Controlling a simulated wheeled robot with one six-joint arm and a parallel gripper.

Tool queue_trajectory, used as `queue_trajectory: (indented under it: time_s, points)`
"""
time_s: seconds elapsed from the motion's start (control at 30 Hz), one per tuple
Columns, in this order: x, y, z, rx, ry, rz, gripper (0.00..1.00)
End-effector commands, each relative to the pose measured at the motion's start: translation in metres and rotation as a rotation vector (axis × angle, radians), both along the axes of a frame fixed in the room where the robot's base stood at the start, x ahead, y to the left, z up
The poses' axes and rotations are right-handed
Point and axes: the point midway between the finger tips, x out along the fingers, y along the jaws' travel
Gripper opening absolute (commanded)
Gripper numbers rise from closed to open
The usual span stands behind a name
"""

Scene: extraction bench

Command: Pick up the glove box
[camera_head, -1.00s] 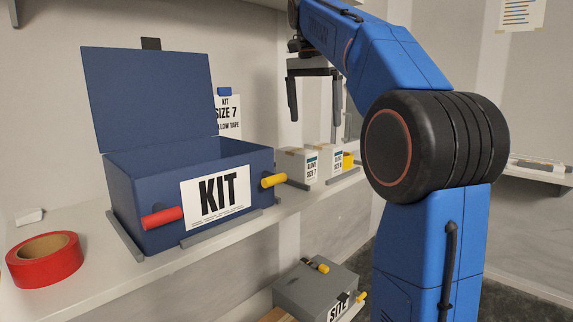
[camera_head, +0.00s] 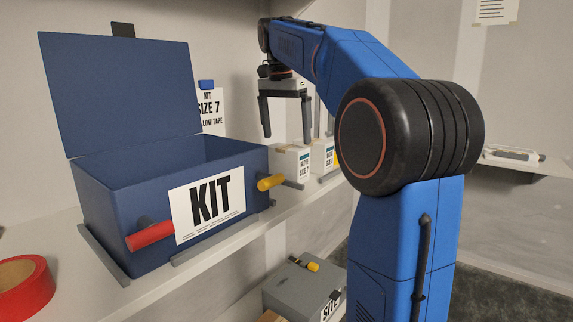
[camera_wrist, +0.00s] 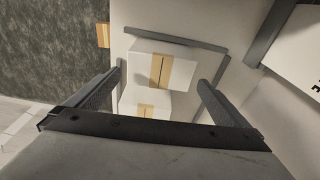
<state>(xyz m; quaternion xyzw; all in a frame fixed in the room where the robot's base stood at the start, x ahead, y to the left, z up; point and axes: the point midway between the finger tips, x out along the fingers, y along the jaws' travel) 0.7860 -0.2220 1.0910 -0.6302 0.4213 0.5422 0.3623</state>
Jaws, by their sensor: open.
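Two white glove boxes stand side by side on the shelf beyond the kit box in the head view. The left one (camera_head: 291,163) has a label that seems to read size 7; the other (camera_head: 322,157) is partly hidden by my arm. My gripper (camera_head: 286,119) is open and empty above them, fingers pointing down. In the wrist view my gripper (camera_wrist: 161,82) looks down on two white boxes with tan tape, an upper one (camera_wrist: 180,68) and a lower one (camera_wrist: 131,98). Both lie between the fingers, with no visible contact.
The open blue kit box (camera_head: 110,205) has a red and a yellow handle. A sign (camera_head: 210,108) behind it reads "KIT SIZE 7", with yellow tape. Red tape (camera_head: 38,285) lies at left. Grey rails (camera_wrist: 176,38) border the boxes. A grey case (camera_head: 300,287) sits below.

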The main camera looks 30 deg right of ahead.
Motion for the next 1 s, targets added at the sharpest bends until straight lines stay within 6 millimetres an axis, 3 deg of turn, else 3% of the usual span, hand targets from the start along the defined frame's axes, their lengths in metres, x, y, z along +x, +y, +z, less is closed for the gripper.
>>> queue_trajectory:
  time_s: [0.2,0.47,0.8,1.0]
  points:
    - [0.001,-0.004,-0.033,0.000,0.002,0.000,1.00]
    - [0.003,-0.006,-0.047,0.001,0.001,0.000,1.00]
    - [0.005,-0.010,-0.088,0.001,0.001,0.000,1.00]
    - [0.006,-0.011,-0.094,0.000,-0.001,0.000,1.00]
